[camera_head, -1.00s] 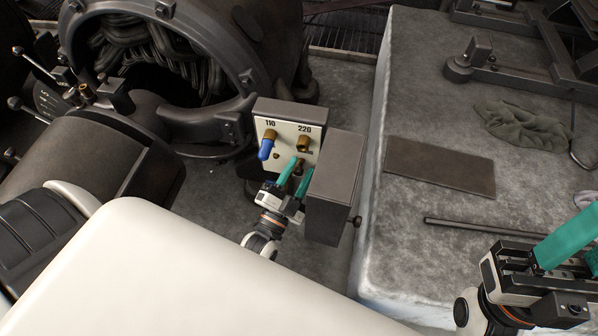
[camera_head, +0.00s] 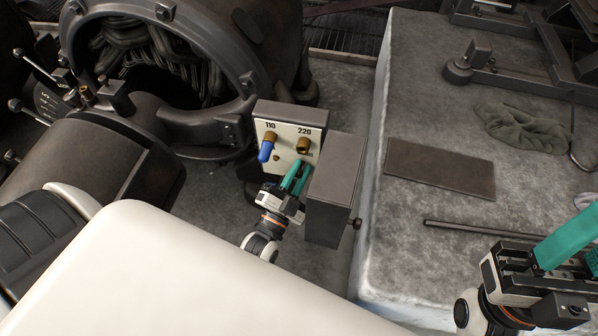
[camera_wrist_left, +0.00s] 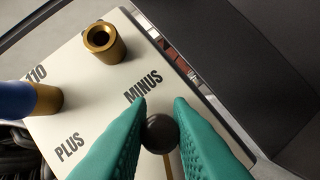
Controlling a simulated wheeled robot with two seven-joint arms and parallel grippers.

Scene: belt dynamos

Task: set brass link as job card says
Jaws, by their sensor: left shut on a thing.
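The terminal box has a cream panel (camera_head: 287,135) marked 110 and 220, with PLUS and MINUS readable in the wrist view (camera_wrist_left: 85,110). A blue-sleeved piece (camera_head: 266,151) sits on the brass post under 110. The brass post (camera_head: 303,145) under 220 is bare, and its hollow end shows in the wrist view (camera_wrist_left: 103,40). My left gripper (camera_head: 296,176) is shut on a dark round knob (camera_wrist_left: 160,133) below MINUS. A thin brass strip, seemingly the link (camera_wrist_left: 169,165), shows below the knob; its ends are hidden. My right gripper is cut off at the right edge, its fingertips outside the frame.
The box's grey door (camera_head: 335,185) stands open close right of my left gripper. A large dark dynamo housing (camera_head: 215,60) is behind left. A stone bench (camera_head: 400,220) at right bears a blank-looking dark plate (camera_head: 440,167), a rod (camera_head: 480,230) and a cloth (camera_head: 522,130).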

